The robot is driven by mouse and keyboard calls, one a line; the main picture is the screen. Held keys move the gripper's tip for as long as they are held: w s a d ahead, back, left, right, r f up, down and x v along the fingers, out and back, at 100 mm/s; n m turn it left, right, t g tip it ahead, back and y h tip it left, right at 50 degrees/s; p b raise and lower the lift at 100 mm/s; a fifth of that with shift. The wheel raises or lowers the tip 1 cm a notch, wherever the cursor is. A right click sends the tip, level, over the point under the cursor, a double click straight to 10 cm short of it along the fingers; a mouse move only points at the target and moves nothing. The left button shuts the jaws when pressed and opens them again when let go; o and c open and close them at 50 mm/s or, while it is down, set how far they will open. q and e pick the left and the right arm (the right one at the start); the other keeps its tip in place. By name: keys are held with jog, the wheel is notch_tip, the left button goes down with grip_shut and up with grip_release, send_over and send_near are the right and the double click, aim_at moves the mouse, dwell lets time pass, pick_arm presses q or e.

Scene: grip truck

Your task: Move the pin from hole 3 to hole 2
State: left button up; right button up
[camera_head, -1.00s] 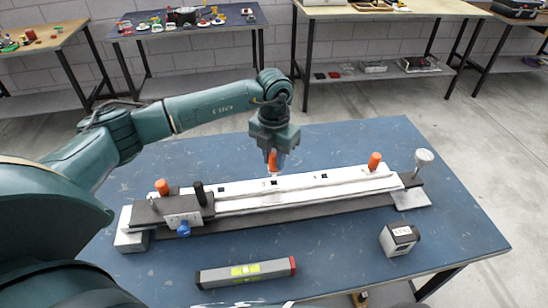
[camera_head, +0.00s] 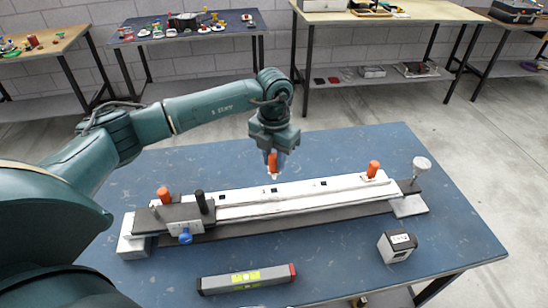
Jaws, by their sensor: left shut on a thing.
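My left gripper (camera_head: 273,152) is shut on an orange pin (camera_head: 273,165) and holds it upright above the middle of the long white rail fixture (camera_head: 345,186). The pin's pale lower tip is just above or at the rail; I cannot tell if it touches. Small dark square holes show along the rail, one (camera_head: 275,190) just below the pin and one (camera_head: 323,183) to its right. Hole numbers are not readable. Other orange pins stand at the rail's left end (camera_head: 163,195) and right end (camera_head: 373,169). My right gripper is not in view.

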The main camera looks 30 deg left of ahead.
pick_arm(q)
jog(key=shift+r+p, duration=0.7)
jog(key=shift+r, duration=3)
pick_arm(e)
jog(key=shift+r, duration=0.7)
